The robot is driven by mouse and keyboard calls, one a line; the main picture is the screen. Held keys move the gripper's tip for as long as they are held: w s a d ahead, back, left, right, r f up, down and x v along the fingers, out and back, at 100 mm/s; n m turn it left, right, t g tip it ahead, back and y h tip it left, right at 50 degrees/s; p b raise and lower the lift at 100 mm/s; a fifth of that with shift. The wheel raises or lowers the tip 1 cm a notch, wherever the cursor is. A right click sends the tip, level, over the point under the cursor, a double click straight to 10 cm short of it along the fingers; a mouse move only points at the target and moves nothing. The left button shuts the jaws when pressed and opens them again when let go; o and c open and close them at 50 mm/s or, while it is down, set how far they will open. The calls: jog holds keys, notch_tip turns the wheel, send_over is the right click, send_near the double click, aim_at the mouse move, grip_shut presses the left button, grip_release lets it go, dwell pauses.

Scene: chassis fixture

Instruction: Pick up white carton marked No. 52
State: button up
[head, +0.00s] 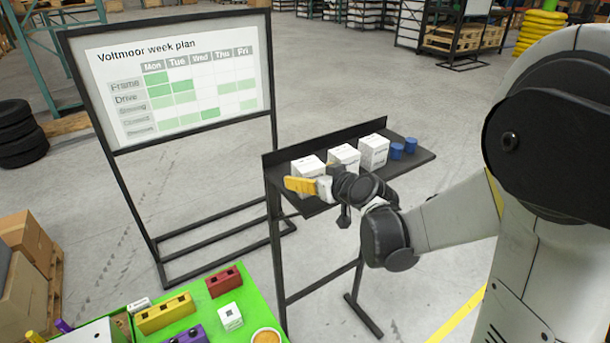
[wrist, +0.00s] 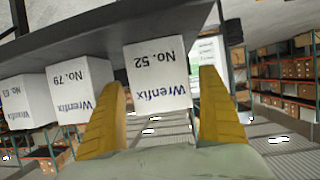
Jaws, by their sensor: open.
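The white carton marked No. 52 (wrist: 157,75) shows "Wrenfix" on its face, upside down in the wrist view. It appears between my two yellow fingers there. In the head view it is the leftmost carton (head: 308,166) on the dark shelf. My gripper (wrist: 164,82) is open and empty, facing this carton. In the head view my gripper (head: 291,184) is at the shelf's front left.
A carton marked No. 79 (wrist: 80,88) stands beside it, with a third carton (wrist: 27,100) beyond. Two blue cylinders (head: 404,148) stand at the right end of the shelf (head: 418,157). A week-plan board (head: 180,85) stands left. A green table (head: 250,295) holds coloured blocks.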

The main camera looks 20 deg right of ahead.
jog(key=shift+w+a+f, duration=0.2)
jog(key=shift+w+f, duration=0.05)
jog(key=shift+w, duration=0.4)
jog(key=shift+s, duration=0.1)
jog(key=c, duration=1.5)
jog(key=shift+r, duration=0.1)
